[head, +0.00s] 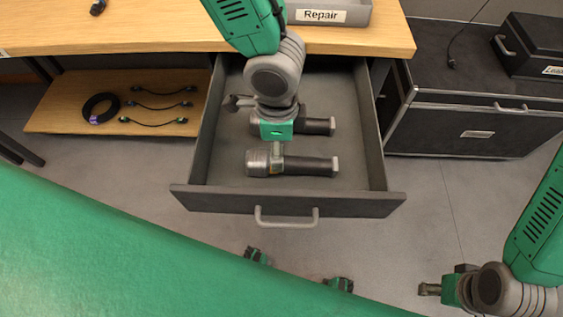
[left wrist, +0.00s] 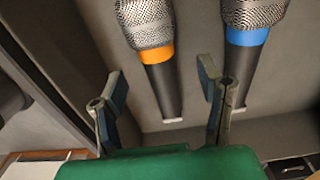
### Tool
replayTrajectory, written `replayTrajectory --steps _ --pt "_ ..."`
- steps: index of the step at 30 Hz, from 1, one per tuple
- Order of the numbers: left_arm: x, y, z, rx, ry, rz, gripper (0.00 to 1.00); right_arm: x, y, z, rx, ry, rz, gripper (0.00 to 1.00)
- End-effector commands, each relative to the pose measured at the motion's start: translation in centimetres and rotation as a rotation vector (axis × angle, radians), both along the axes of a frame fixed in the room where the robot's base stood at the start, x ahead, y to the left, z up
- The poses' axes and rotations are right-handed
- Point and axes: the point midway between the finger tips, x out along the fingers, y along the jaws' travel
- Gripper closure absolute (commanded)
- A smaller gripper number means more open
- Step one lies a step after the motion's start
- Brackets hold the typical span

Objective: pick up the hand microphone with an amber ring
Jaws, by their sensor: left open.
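The hand microphone with an amber ring (left wrist: 160,80) lies in the open drawer, its mesh head at the top of the left wrist view. In the head view it appears to be the nearer microphone (head: 308,165), though its ring is hardly readable there. A second microphone with a blue ring (left wrist: 246,50) lies beside it, farther back in the head view (head: 318,126). My left gripper (left wrist: 160,74) is open and empty above the drawer, its fingers to either side of the amber-ringed microphone's handle in the picture. My right gripper (head: 430,289) hangs at the lower right, away from the drawer; its opening is unclear.
The grey drawer (head: 200,200) is pulled out, with walls around the microphones and a handle in front. The wooden desk (head: 130,30) carries a tray labelled Repair (head: 350,15). A black case (head: 470,125) stands at right.

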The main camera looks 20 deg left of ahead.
Motion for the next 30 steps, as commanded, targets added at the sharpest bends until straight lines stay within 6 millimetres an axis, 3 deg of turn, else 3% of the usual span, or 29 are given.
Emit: replayTrajectory --steps 7,15,25,30 --pt "-0.1 -0.4 -2.0 0.003 0.0 -0.001 0.39 0.0 0.0 -0.8 0.0 -0.001 0.0 0.6" --pt "-0.1 -0.6 -6.0 0.002 0.002 -0.001 0.39 0.0 0.0 -2.4 0.0 -0.001 -0.001 0.6" --pt "-0.1 -0.6 -6.5 0.0 -0.001 -0.001 0.39 0.0 0.0 -2.5 0.0 -0.001 0.0 0.6" --pt "-0.1 -0.6 -6.5 0.001 -0.001 -0.002 0.99 0.0 0.0 -2.5 0.0 -0.001 0.0 0.6"
